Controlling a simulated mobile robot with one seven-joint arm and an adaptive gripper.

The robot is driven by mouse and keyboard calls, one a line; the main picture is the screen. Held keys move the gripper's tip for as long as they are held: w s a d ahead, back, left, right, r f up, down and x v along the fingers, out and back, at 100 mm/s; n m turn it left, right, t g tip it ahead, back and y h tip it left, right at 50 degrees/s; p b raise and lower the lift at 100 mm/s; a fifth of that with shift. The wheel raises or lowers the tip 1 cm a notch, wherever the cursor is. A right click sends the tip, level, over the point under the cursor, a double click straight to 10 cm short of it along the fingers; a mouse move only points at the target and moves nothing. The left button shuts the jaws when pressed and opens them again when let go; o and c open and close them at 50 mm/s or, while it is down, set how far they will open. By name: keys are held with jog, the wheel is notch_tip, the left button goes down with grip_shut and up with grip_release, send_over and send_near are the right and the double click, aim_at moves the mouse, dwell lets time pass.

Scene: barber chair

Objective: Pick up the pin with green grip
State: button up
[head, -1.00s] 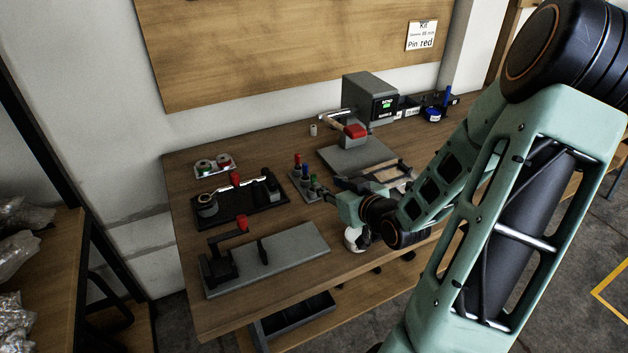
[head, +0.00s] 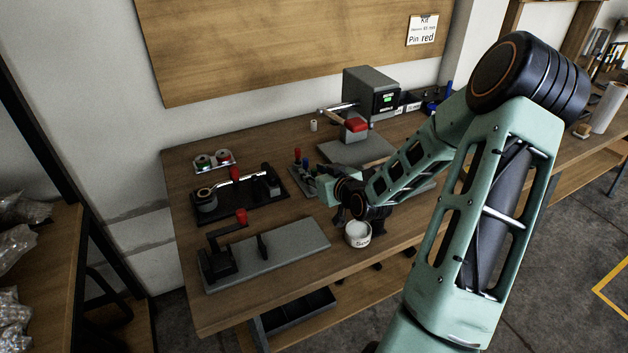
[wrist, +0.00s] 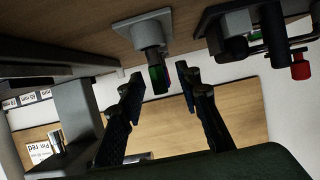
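The pin holder, a small grey block (head: 293,174), stands mid-table in the head view. The green-grip pin is hidden behind my gripper (head: 318,175) there. In the wrist view, a green grip (wrist: 155,76) shows below a grey socket (wrist: 148,36), in the gap between my gripper's two fingers (wrist: 160,92). The fingers are spread apart with space on both sides of the grip. I see no contact.
A black fixture with a red handle (head: 235,174) is left of the pins, and a grey plate fixture (head: 290,250) is in front. A grey press (head: 371,93) stands behind.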

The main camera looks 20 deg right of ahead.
grip_shut()
jog(key=shift+r, duration=0.1)
dwell(0.4)
